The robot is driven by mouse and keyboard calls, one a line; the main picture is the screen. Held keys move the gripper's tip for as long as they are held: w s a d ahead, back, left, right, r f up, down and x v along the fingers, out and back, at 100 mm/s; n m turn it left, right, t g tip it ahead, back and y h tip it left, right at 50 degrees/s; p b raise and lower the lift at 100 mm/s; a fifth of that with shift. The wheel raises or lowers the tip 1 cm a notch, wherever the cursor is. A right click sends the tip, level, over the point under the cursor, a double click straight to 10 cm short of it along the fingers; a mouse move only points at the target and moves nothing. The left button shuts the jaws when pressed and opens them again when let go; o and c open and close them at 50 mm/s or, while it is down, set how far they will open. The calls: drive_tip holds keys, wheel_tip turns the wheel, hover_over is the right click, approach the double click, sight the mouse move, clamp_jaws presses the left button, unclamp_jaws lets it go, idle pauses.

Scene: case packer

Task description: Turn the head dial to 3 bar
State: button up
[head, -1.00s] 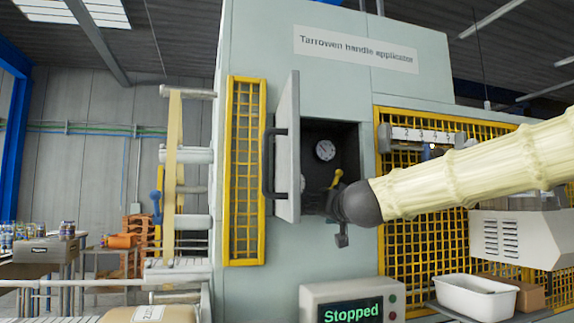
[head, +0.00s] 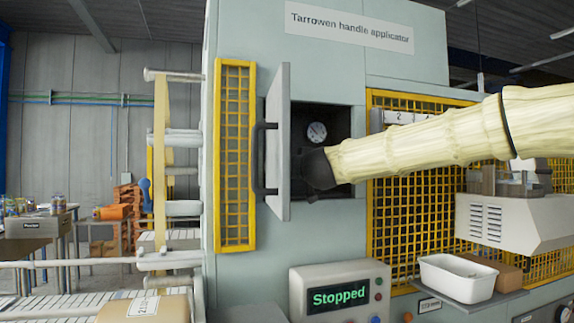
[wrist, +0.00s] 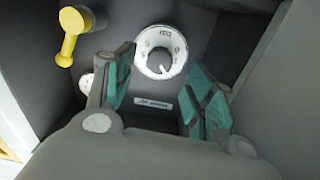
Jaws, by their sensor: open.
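The scale marks are too small to read. A small label (wrist: 153,103) sits below it. My gripper (wrist: 162,70) is open and empty, its teal-padded fingers apart on either side of the dial in the picture; I see no contact.
A yellow lever (wrist: 71,35) is left of the dial. The open door (head: 281,150) stands left of my gripper. A panel (head: 340,293) below reads "Stopped". A white bin (head: 457,278) is at lower right.

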drive_tip(key=shift+p+x, duration=0.9)
drive_tip(key=shift+x, duration=1.6)
drive_tip(key=shift+c, duration=0.5)
drive_tip(key=c, duration=0.9)
